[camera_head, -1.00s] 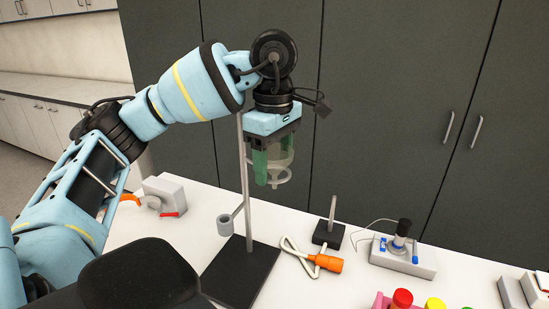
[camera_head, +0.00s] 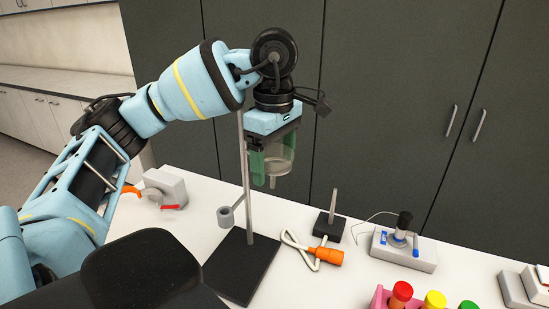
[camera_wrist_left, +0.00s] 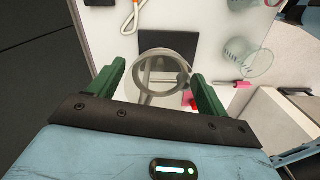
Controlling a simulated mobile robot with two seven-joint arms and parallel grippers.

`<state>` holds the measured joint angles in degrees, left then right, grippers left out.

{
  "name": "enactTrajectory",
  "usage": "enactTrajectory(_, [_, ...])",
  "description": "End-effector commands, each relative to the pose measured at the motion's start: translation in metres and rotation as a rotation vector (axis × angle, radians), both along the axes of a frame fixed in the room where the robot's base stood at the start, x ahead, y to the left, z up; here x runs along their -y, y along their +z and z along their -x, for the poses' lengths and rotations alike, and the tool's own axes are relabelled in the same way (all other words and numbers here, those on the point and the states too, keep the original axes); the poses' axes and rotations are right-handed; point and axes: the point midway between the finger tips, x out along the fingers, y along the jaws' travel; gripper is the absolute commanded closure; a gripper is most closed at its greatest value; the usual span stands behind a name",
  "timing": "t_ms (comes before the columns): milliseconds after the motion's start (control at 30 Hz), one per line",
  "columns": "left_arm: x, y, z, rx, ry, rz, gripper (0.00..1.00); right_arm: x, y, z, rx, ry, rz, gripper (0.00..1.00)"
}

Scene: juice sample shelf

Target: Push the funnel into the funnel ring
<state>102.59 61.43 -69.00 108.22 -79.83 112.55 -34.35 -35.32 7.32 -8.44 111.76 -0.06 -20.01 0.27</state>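The funnel (camera_head: 283,163) is clear and hangs in the air to the right of the stand's rod. It sits between the green fingers of my left gripper (camera_head: 272,160), which appears shut on it and points down. In the left wrist view the round rim of the funnel (camera_wrist_left: 143,78) lies between the two fingertips (camera_wrist_left: 158,72). A small grey ring (camera_head: 226,216) is on a short arm at the left of the rod, lower than the funnel and apart from it. My right gripper is not in view.
The stand has a thin rod (camera_head: 246,190) and a black base (camera_head: 240,268). An orange-ended cable (camera_head: 327,256), a small black stand (camera_head: 329,229) and a grey device (camera_head: 404,250) lie to the right. Coloured caps (camera_head: 401,291) are at the front. A grey box (camera_head: 165,184) is behind left.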

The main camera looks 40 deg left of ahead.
Motion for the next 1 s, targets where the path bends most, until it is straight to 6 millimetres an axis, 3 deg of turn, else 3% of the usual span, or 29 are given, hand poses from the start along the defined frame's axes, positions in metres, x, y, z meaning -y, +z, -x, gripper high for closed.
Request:
enactTrajectory(433, [0.000, 0.002, 0.000, 0.001, -0.001, 0.000, 0.13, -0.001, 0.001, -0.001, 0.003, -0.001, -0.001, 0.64])
enactTrajectory(800, [0.000, 0.060, 0.001, 0.011, 0.001, 0.000, 0.13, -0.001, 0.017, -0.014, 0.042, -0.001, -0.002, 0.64])
enactTrajectory(1000, [0.000, 0.070, -0.001, 0.002, -0.001, -0.001, 0.13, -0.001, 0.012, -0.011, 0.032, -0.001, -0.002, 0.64])
